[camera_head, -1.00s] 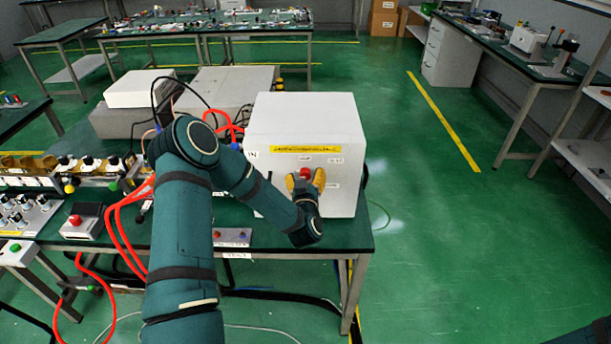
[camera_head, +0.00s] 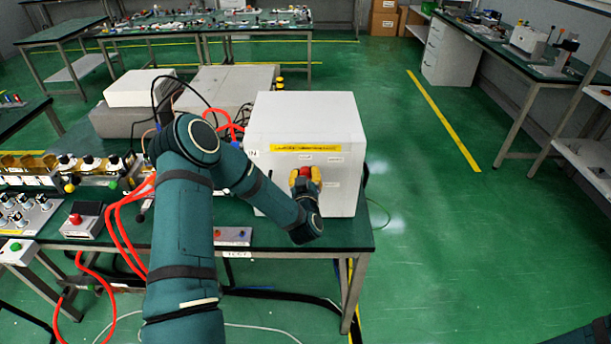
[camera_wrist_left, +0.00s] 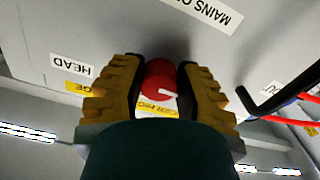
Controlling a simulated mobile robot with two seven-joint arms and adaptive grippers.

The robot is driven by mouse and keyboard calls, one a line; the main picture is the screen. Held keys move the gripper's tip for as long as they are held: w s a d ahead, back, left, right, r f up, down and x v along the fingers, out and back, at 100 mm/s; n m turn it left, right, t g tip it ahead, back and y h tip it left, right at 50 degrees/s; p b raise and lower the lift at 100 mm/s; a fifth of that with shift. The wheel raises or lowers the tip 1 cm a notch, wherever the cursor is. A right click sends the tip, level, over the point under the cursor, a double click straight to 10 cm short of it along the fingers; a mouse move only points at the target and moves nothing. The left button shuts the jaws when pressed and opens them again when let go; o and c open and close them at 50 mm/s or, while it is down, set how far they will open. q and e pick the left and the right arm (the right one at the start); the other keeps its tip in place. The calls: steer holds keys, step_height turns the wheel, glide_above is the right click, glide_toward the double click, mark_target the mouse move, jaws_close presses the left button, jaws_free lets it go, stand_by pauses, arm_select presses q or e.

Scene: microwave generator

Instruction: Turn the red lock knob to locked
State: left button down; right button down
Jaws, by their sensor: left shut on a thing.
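The red lock knob (camera_head: 305,172) is on the front face of the white box (camera_head: 305,120). My left gripper (camera_head: 305,177) is shut on the knob, with a yellow finger on each side. In the left wrist view the red knob (camera_wrist_left: 160,78) sits between the two ridged yellow fingers (camera_wrist_left: 160,90). A white curved mark shows on the knob. My right gripper is not in view.
The box stands on a green-topped table (camera_head: 345,235). A black L-shaped handle (camera_wrist_left: 280,92) and red cables are near the gripper. A small grey panel (camera_head: 232,236) lies left of the box.

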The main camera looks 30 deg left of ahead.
arm_select(q)
steer(key=shift+f, duration=0.1)
steer(key=shift+m+b, duration=0.95)
steer(key=shift+m, duration=0.35)
steer(key=m+b, duration=0.2)
steer(key=m, duration=0.1)
steer(key=shift+f+m, duration=0.1)
steer(key=shift+m, duration=0.2)
steer(key=m+b, duration=0.1)
steer(key=m, duration=0.1)
steer(key=shift+m+b, duration=0.3)
steer(key=shift+b, duration=0.05)
steer(key=m+b, duration=0.1)
steer(key=m, duration=0.2)
steer(key=shift+s+m, duration=0.1)
steer(key=shift+m, duration=0.3)
steer(key=shift+a+r+m, duration=0.1)
steer(key=shift+r+m, duration=0.1)
steer(key=shift+m, duration=1)
steer(key=shift+a+m, duration=0.1)
steer(key=shift+m, duration=1.1)
